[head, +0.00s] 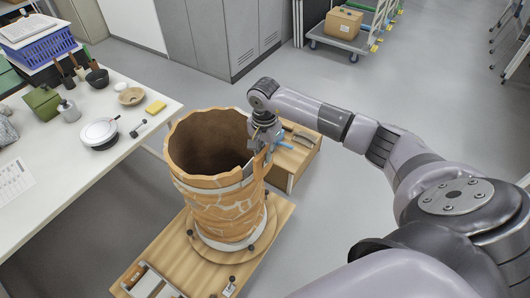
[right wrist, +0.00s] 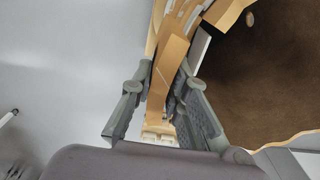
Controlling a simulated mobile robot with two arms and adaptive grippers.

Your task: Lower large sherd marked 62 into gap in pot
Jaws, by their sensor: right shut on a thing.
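The large orange-brown pot (head: 208,205) stands upright on a round board, with a jagged open rim and pale seams between its joined pieces. My right gripper (head: 264,143) is at the pot's right rim, pointing down. In the right wrist view, its two fingers (right wrist: 164,88) are shut on a tan sherd (right wrist: 170,62), seen edge-on. The sherd is at the pot's wall, with the dark pot interior (right wrist: 250,80) to its right. The gripper hides most of the sherd and the gap in the head view. I cannot read the mark 62. My left gripper is not in view.
A wooden box (head: 293,152) with a dark handle stands close behind the gripper. The wooden stand (head: 190,272) carries small dark knobs.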

